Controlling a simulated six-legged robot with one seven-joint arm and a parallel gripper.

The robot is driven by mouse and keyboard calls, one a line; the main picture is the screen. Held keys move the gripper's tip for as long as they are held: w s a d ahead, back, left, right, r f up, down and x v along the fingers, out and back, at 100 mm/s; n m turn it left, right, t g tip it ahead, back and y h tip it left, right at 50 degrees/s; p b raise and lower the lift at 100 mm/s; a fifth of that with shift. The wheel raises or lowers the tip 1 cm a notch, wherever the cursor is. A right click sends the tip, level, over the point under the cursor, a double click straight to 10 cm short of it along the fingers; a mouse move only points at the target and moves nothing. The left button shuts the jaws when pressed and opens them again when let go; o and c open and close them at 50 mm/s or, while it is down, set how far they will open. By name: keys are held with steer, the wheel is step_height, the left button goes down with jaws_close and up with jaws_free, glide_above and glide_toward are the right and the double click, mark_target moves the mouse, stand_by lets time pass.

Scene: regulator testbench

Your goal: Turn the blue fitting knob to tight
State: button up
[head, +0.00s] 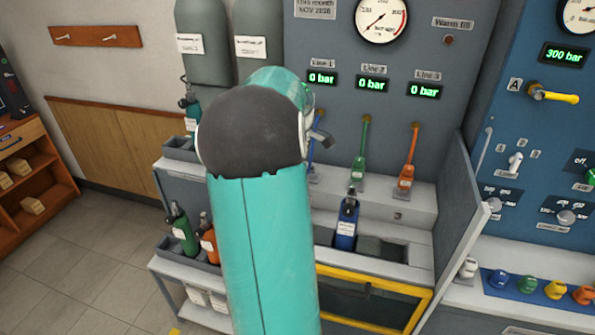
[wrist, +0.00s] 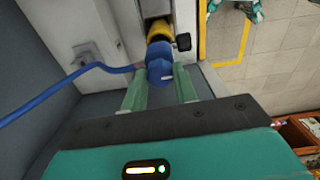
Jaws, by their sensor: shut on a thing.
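In the wrist view, the blue fitting knob (wrist: 159,70) sits at the end of a yellow part (wrist: 158,31), with a small black knob (wrist: 183,41) beside it. A blue hose (wrist: 60,88) runs from the fitting to the left. My gripper (wrist: 160,76) has its two green fingers on either side of the blue fitting, shut on it. In the head view my teal arm hides the fitting and the gripper's fingers. A short piece of the blue hose (head: 311,153) shows just right of the arm.
In the head view, a blue cylinder (head: 346,222) stands upright in the bench well. Green (head: 360,150) and orange (head: 408,158) hose fittings stand to the right. The Line 1 display (head: 322,78) reads 0 bar. A grey side panel (head: 465,205) bounds the bench on the right.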

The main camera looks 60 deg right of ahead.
steer(key=shift+m, duration=0.4)
steer(key=m, duration=1.1)
steer(key=shift+m, duration=0.4)
steer(key=m, duration=0.5)
steer(key=shift+m, duration=0.3)
steer(key=m, duration=0.5)
steer(key=shift+m, duration=0.4)
steer(key=o, duration=1)
